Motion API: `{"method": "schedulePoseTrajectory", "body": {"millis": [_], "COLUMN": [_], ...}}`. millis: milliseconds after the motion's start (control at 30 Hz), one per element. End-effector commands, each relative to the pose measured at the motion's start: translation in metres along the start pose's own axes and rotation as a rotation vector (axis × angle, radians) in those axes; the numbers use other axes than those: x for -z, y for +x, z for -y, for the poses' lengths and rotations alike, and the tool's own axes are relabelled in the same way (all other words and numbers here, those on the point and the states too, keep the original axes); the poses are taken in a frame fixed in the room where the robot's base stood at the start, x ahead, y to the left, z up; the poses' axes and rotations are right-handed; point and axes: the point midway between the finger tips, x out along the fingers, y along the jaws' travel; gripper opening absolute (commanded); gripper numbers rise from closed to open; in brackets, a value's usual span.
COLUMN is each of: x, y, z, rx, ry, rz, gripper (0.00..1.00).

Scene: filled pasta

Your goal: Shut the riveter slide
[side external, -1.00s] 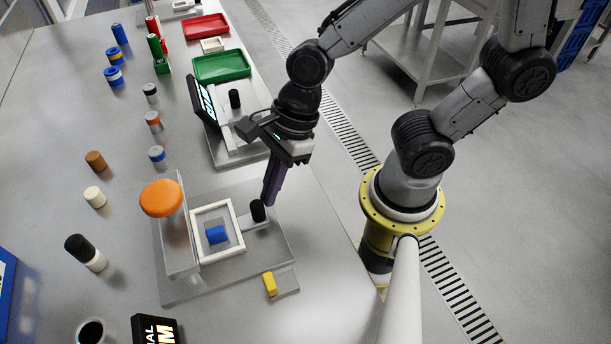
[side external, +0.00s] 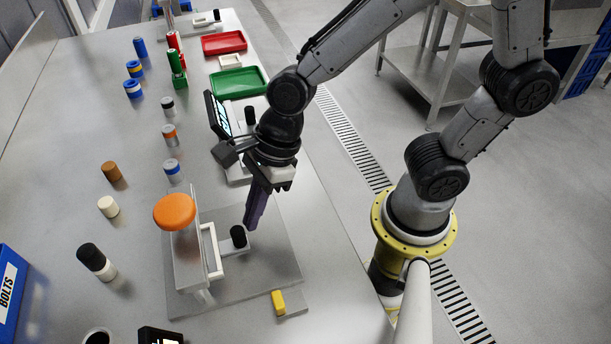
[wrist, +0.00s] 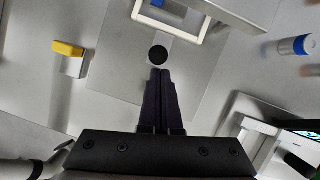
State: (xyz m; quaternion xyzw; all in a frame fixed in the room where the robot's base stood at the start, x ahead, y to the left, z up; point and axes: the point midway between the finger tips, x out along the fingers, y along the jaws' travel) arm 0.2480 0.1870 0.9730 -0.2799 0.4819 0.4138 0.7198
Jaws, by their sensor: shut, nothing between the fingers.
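The riveter has a grey base plate (side external: 265,270), an upright housing (side external: 186,255) and an orange round top (side external: 174,211). Its white frame-shaped slide (side external: 212,250) is mostly in under the housing. The slide's black knob (side external: 238,236) stands on the right; it also shows in the wrist view (wrist: 158,54). My gripper (side external: 251,226) is shut and empty, pointing down on the knob's right side. Its fingertips (wrist: 160,72) are right at the knob; I cannot tell whether they touch. A bit of a blue piece (wrist: 158,3) shows inside the slide frame in the wrist view.
A yellow block (side external: 278,302) sits at the base's front corner. A screen (side external: 218,115) on another device stands behind my gripper. Several cylinders and green (side external: 239,82) and red (side external: 224,43) trays lie farther back. The table right of the base is clear.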

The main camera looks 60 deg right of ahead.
Motion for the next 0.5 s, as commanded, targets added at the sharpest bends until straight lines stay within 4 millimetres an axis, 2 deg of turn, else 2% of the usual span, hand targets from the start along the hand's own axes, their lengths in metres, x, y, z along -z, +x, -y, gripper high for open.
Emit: {"method": "schedulePoseTrajectory", "body": {"millis": [200, 500], "x": [0.035, 0.033], "y": [-0.018, -0.082], "z": [0.0, 0.0], "rx": [-0.001, -0.003], "ry": [0.004, 0.001], "rz": [-0.005, -0.008], "gripper": [0.0, 0.0]}}
